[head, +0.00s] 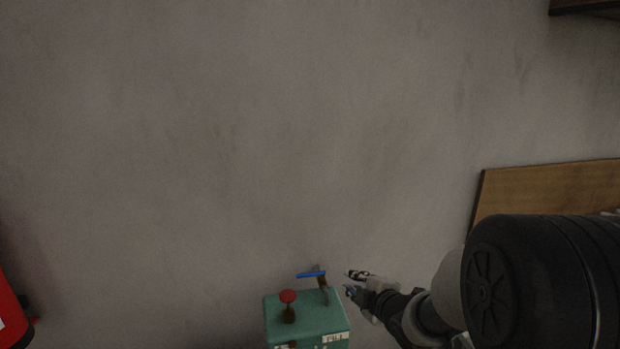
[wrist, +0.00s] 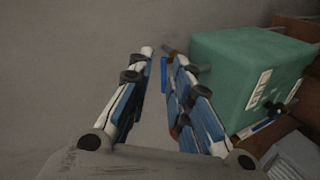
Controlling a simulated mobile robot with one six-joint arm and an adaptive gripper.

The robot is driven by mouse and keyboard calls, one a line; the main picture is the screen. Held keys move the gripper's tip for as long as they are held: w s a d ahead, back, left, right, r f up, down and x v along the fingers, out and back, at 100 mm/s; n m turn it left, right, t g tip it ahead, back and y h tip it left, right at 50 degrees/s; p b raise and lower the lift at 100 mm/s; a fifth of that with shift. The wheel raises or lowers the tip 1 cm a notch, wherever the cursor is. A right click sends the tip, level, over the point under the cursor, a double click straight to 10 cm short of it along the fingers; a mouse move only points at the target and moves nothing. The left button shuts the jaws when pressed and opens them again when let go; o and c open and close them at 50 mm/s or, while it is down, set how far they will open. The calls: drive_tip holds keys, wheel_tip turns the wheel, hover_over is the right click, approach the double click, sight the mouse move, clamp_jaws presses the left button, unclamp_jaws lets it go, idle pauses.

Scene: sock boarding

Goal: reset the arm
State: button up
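My gripper (head: 352,283) is at the lower middle of the head view, just right of a green box's top fittings. Its two fingers stand apart and nothing shows held between them. In the wrist view my gripper (wrist: 159,54) points at the grey wall. The blue lever (wrist: 163,75) appears in the gap between the fingers there, beside the right finger; I cannot tell its distance from the fingers. My arm reaches in from the lower right of the head view.
The green box (head: 300,322) carries a red knob (head: 288,297) and the blue lever (head: 311,274). The box (wrist: 240,80) is right of the fingers in the wrist view. A red object (head: 10,312) is at far left, a wooden board (head: 540,190) at right. Bare wall fills the upper area.

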drive_tip(key=s+d+r+m+g+h+b, duration=0.1)
drive_tip(key=s+d+m+g+h+b, duration=0.15)
drive_tip(key=s+m, duration=0.7)
drive_tip(key=s+d+r+m+g+h+b, duration=0.1)
drive_tip(key=s+d+m+g+h+b, duration=0.2)
drive_tip(key=s, duration=1.1)
drive_tip(key=s+a+f+m+g+y+b, duration=0.1)
drive_tip(key=s+f+m, duration=0.1)
drive_tip(key=s, duration=0.5)
drive_tip(key=s+a+f+m+g+y+b, duration=0.1)
drive_tip(key=s+f+m, duration=0.1)
drive_tip(key=s, duration=0.5)
drive_tip(key=shift+s+a+m, duration=0.25)
drive_tip(key=shift+a+m, duration=0.15)
drive_tip(key=shift+m, duration=0.35)
drive_tip(key=shift+g, duration=0.25)
